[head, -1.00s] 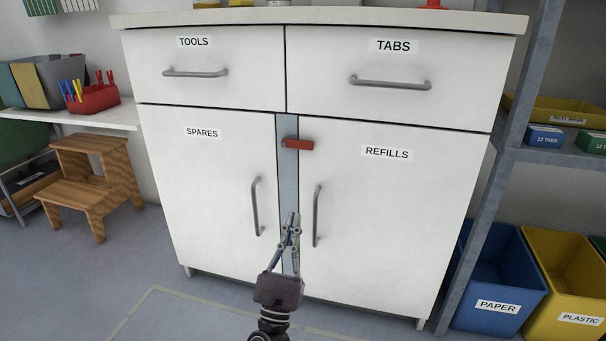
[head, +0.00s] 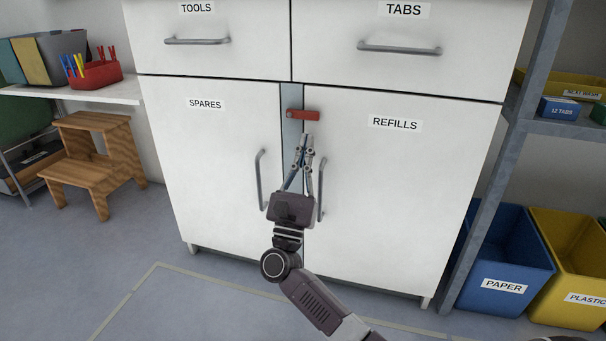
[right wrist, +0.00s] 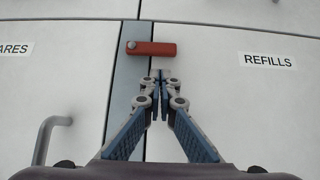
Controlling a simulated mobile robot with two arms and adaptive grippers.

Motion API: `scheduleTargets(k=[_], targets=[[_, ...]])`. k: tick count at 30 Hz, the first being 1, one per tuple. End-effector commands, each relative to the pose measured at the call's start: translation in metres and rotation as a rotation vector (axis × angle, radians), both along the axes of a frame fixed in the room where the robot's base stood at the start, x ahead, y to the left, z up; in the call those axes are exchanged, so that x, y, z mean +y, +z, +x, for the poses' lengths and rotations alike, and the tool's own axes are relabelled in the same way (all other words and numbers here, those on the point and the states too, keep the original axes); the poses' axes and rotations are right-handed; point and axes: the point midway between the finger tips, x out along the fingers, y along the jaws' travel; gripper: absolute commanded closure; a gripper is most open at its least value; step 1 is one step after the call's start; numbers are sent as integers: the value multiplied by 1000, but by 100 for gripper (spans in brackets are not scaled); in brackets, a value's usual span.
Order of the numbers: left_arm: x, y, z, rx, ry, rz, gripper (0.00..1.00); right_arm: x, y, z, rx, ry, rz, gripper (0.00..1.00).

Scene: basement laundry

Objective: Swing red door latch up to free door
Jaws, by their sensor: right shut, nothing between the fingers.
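The red door latch (head: 303,114) lies level across the gap between the SPARES door (head: 210,150) and the REFILLS door (head: 400,180). Its pivot is at its left end, on the grey-blue strip, and its free end reaches over the REFILLS door. It also shows in the right wrist view (right wrist: 152,48). My right gripper (head: 306,137) is shut and empty, with its fingertips just below the latch in the picture. In the right wrist view the fingertips (right wrist: 160,73) show below the latch's right part; I cannot tell whether they touch it. My left gripper is not in view.
Upright door handles (head: 262,180) stand on both sides of my right gripper. Drawers marked TOOLS and TABS sit above. A wooden step stool (head: 95,160) is at left; a grey shelf post (head: 515,130) and a blue PAPER bin (head: 497,260) are at right.

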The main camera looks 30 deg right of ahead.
Motion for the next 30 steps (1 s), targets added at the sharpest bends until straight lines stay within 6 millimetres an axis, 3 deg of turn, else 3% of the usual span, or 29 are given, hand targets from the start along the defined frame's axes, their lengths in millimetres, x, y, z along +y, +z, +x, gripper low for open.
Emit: scheduleTargets(k=[9,30], targets=[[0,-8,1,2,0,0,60,0,23,0,0,0,0,100],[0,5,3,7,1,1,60,-1,27,-1,40,-1,-34,100]])
